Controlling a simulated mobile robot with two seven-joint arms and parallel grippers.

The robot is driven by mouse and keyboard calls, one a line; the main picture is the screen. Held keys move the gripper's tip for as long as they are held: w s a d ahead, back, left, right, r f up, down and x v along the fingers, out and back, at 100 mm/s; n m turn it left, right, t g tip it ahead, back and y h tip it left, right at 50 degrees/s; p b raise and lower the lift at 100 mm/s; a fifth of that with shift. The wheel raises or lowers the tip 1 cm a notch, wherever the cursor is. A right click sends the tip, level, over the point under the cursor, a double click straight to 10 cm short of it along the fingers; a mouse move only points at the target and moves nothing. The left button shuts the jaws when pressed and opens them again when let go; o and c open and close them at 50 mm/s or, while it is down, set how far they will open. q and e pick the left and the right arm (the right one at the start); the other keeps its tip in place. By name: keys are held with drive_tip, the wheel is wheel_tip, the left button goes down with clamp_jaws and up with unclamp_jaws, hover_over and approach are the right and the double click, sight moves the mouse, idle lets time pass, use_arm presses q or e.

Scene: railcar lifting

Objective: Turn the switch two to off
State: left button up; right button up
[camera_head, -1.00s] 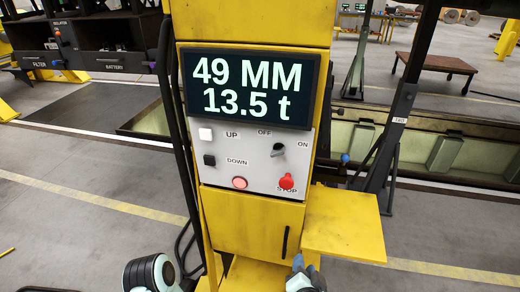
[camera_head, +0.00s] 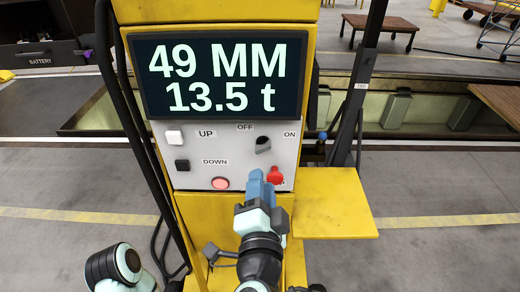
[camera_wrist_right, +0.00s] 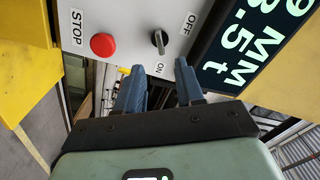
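The rotary switch (camera_head: 263,145) is a dark knob on the grey panel, between the OFF and ON labels. In the wrist view its grip (camera_wrist_right: 159,42) runs roughly toward the ON label. No number marks it. My right gripper (camera_head: 262,178) has blue fingers and is below the switch in the head view, in front of the panel's lower edge. My left gripper is out of view; only part of the left arm shows at the bottom left.
The red stop button (camera_head: 275,175) is beside the right gripper. A white UP button (camera_head: 174,137), a black DOWN button (camera_head: 182,165) and a lit red button (camera_head: 220,183) are on the left. The display (camera_head: 218,72) reads 49 MM, 13.5 t. A yellow shelf (camera_head: 335,205) juts out right.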

sight(262, 152)
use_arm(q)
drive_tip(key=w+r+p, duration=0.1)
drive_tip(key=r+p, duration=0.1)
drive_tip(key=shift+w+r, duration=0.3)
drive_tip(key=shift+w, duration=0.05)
use_arm(e)
drive_tip(key=w, duration=1)
drive_tip(key=shift+w, duration=0.1)
drive_tip(key=shift+c, duration=0.3)
clamp_jaws()
